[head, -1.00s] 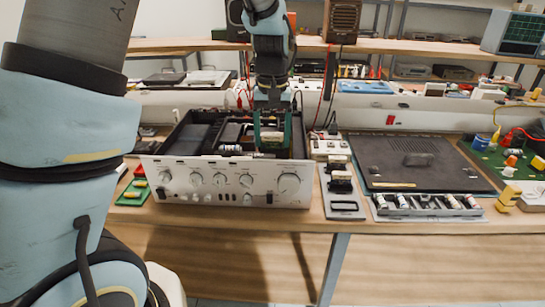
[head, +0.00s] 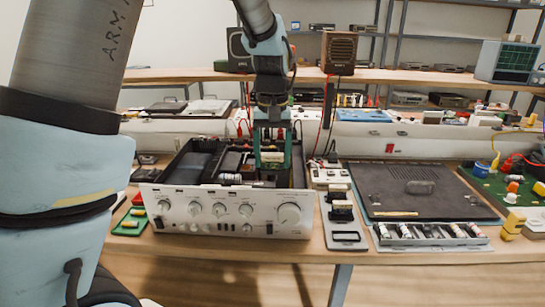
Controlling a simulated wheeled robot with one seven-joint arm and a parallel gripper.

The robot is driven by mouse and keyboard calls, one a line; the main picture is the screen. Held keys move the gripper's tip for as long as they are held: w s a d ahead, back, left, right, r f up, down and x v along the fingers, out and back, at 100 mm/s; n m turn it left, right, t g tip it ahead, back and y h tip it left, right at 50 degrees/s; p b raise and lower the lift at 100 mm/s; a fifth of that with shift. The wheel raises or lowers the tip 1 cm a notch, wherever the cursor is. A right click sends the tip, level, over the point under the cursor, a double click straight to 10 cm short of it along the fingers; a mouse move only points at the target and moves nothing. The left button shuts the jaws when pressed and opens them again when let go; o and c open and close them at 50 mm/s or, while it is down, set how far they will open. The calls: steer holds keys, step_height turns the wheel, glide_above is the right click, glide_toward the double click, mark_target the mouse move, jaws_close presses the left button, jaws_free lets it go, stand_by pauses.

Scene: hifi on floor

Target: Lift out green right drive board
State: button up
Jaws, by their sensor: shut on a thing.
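The open amplifier (head: 232,212), with a silver knobbed front panel and a dark chassis, stands on the bench. My gripper (head: 272,150) is over the right part of its open top, pointing down. It is shut on the green right drive board (head: 272,158), which is upright between the fingers and carries a pale part. The board's lower edge is hidden among the dark parts inside, so I cannot tell whether it is clear of the chassis.
A narrow grey tray (head: 345,240) stands just right of the amplifier. Beyond it are a dark flat panel (head: 410,190) and a parts rack (head: 430,236). A small green tray (head: 130,222) lies at the left. A shelf (head: 390,76) runs behind.

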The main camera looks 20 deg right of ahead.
mark_target(273, 154)
steer(key=shift+r, duration=0.15)
steer(key=shift+r+p, duration=3.2)
steer(key=shift+r, duration=0.45)
steer(key=shift+f, duration=0.1)
